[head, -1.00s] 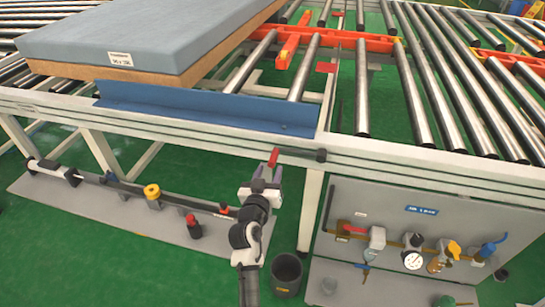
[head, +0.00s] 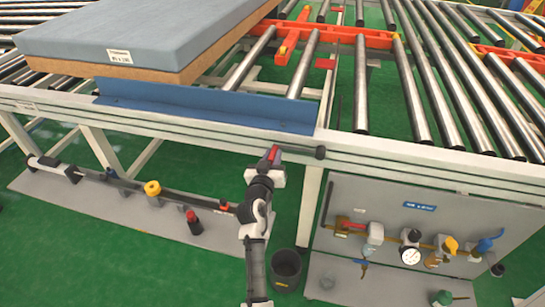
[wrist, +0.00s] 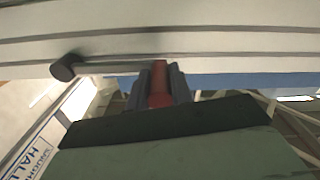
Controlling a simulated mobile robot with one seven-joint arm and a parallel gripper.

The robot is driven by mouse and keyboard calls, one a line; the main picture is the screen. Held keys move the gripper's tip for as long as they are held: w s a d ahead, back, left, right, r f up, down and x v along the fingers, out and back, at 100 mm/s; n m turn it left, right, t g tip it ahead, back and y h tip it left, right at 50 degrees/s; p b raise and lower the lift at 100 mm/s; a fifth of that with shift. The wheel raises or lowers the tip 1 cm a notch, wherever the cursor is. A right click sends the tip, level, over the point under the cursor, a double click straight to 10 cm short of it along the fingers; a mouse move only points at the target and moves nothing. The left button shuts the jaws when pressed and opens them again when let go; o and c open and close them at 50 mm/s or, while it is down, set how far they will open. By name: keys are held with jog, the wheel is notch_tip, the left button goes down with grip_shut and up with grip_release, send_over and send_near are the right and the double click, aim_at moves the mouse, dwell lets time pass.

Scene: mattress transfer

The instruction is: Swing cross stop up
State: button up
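A lever with a red grip (head: 274,151) sticks out from the near side rail of the roller conveyor. A dark bar runs right from it to a round black end (head: 320,152). My gripper (head: 267,163) is at the red grip, with its fingers on both sides. The wrist view shows the red grip (wrist: 160,82) closely between the dark fingers, which look shut on it. The grip's lower part is hidden by my gripper. A long blue angled plate (head: 220,108), possibly the cross stop, lies along the rail above and left of the lever.
A grey-blue mattress (head: 140,38) on a brown board lies behind the blue plate. Orange cross-pieces (head: 345,38) sit among the rollers. A panel with a gauge (head: 410,256) and valves stands lower right. A black bin (head: 286,268) stands on the floor beside my arm.

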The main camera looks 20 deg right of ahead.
grip_shut()
jog(key=shift+r, duration=0.1)
jog(key=shift+r+m+b, duration=0.3)
jog(key=shift+r+m, duration=0.3)
jog(key=shift+r, duration=0.15)
jog(key=s+d+r+m, duration=0.7)
jog(key=d+r+m, duration=0.4)
jog(key=m, duration=0.6)
jog(key=shift+s+d+r+b, duration=0.3)
jog(key=shift+s+r+b, duration=0.1)
jog(key=shift+r, duration=0.4)
